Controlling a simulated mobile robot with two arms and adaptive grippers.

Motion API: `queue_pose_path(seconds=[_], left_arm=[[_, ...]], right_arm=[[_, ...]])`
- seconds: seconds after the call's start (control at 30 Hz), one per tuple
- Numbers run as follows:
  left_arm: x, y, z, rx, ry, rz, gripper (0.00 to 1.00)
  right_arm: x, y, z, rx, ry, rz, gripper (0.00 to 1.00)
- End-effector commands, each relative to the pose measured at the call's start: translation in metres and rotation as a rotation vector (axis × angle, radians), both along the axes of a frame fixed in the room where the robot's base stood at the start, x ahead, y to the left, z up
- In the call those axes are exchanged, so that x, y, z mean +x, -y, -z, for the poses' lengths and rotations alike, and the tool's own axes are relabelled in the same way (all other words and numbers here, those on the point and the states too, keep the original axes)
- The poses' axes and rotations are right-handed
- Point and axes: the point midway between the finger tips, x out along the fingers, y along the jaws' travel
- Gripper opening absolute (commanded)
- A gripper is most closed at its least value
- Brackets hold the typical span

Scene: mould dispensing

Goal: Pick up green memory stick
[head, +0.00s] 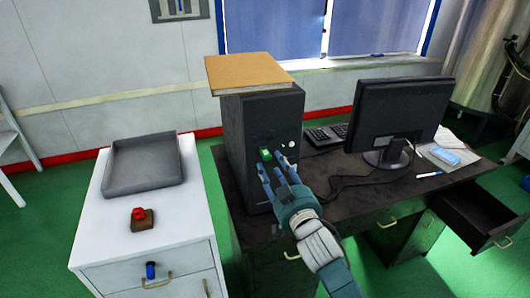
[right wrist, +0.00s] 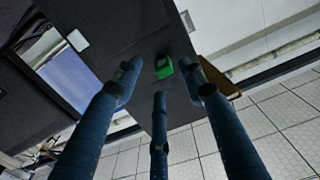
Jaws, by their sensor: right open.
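The green memory stick (head: 266,154) sticks out of the front of the black computer tower (head: 262,119). In the right wrist view the green stick (right wrist: 164,67) lies just beyond and between the fingertips, against the dark tower face. My right gripper (head: 274,168) is open, its three blue fingers pointing at the tower front just below and right of the stick. In the right wrist view the spread fingers (right wrist: 160,80) surround the stick's position with nothing held between them. I cannot tell whether any finger touches the stick. My left gripper is not in view.
A cardboard-coloured box or book (head: 247,72) lies on the tower. A monitor (head: 400,110) and keyboard (head: 326,134) stand right on the dark desk (head: 350,205). A white cabinet (head: 90,225) at left bears a grey tray (head: 143,162) and a red-knobbed brown object (head: 141,218). A desk drawer (head: 478,215) is open.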

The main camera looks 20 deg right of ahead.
Motion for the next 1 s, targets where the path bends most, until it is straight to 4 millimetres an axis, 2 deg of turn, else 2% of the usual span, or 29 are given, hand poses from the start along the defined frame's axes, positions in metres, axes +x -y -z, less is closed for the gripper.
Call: queue_pose_path(seconds=[0.27, 0.4, 0.7, 0.9, 1.0], left_arm=[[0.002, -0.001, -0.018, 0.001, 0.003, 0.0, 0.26], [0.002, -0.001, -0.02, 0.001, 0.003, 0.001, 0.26], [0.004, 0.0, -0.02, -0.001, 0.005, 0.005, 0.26], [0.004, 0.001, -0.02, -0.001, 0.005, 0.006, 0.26], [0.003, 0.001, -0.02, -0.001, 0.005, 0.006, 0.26]], right_arm=[[0.033, -0.006, -0.011, 0.0, 0.0, 0.0, 0.41], [0.049, -0.006, -0.007, 0.0, -0.001, -0.001, 0.41], [0.054, -0.006, -0.005, 0.001, -0.001, -0.001, 0.41], [0.054, -0.006, -0.005, 0.001, -0.001, -0.001, 0.04], [0.054, -0.006, -0.006, 0.001, -0.001, -0.001, 0.04]])
